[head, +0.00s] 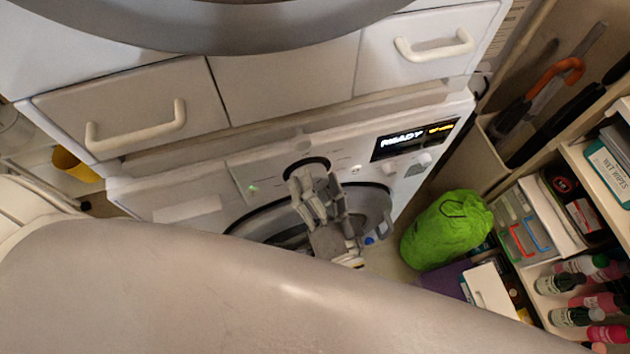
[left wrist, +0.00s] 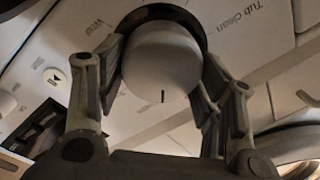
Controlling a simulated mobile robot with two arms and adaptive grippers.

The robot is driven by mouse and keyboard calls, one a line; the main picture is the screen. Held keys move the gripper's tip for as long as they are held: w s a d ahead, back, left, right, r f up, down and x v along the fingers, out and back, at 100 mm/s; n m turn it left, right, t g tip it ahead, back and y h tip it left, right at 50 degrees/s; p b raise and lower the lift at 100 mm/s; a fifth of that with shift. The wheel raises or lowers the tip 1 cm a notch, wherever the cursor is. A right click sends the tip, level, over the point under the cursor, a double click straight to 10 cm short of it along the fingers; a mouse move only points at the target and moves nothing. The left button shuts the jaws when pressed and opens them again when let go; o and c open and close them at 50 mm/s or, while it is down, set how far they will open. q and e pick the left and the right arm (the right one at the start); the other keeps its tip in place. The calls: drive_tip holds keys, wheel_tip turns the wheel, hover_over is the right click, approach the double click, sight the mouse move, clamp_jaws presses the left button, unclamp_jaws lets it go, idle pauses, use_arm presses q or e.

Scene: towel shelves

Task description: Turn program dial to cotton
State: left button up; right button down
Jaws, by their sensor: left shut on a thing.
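The program dial (left wrist: 162,68) is a round light-grey knob with a short dark mark on its face, set in a dark ring. In the left wrist view the printed words "Tub Clean" and "Wool" show around it; no "Cotton" label is readable. My left gripper (left wrist: 160,95) has its fingers on both sides of the dial and is shut on it. In the head view my left gripper (head: 307,178) reaches the dial on the washing machine's front panel (head: 270,165) and hides most of it. The display (head: 415,140) reads "READY". My right gripper is not in view.
Above the panel are drawers with white handles (head: 136,132). The round washer door (head: 372,207) lies below the dial. A green bag (head: 447,230) stands to the right, beside shelves with bottles and boxes. My large arm link fills the lower foreground.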

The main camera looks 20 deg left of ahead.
use_arm(q)
drive_tip(key=shift+m, duration=0.5)
drive_tip(key=o, duration=1)
drive_tip(key=shift+d, duration=0.1)
drive_tip(key=v, duration=0.7)
drive_tip(key=shift+s+d+f, duration=0.1)
drive_tip(key=shift+s, duration=0.1)
